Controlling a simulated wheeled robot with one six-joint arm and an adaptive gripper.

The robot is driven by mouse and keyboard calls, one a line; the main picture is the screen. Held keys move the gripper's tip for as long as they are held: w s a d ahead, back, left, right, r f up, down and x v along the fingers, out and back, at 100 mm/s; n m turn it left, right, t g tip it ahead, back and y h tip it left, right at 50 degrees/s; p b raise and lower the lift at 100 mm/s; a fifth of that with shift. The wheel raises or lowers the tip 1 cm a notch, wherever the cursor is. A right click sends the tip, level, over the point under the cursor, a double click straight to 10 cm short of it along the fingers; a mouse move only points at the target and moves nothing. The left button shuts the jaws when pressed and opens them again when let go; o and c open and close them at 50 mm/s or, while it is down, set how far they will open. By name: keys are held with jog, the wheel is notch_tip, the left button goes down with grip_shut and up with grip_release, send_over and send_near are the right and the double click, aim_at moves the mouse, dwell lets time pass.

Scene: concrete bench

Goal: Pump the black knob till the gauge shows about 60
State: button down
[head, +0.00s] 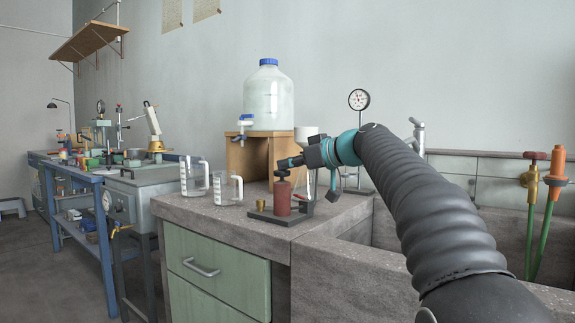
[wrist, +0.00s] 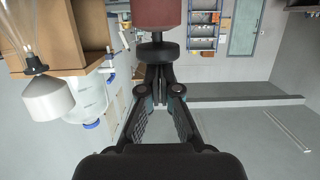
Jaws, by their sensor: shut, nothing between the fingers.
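The pump is a dark red cylinder (head: 282,198) on a dark base on the bench, also at the top edge of the wrist view (wrist: 157,13). Its black knob (wrist: 157,52) sits on a short metal rod; in the head view the knob (head: 282,173) is right above the cylinder. My gripper (head: 284,163) is shut and empty, its fingertips at the knob; whether they touch it I cannot tell. The wrist view shows the closed fingers (wrist: 157,77) against the knob's outline. A round white gauge (head: 359,99) stands behind my arm; its needle is too small to read.
Two clear beakers (head: 228,189) and a small brass piece (head: 261,205) stand left of the pump. A wooden box (head: 248,157) with a large bottle (head: 268,95) is behind. The sink is at the right.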

aim_at(287, 171)
jog(key=shift+w+f, duration=0.1)
jog(key=shift+f, duration=0.05)
notch_tip(287, 171, up, 5)
jog(key=p, duration=0.4)
jog(key=b+v, duration=0.1)
jog(key=v, duration=0.9)
jog(key=shift+f, duration=0.4)
jog(key=shift+r, duration=0.1)
notch_tip(287, 171, up, 4)
jog(key=p, duration=0.5)
jog(key=shift+d+p, duration=0.1)
jog(key=shift+p, duration=0.2)
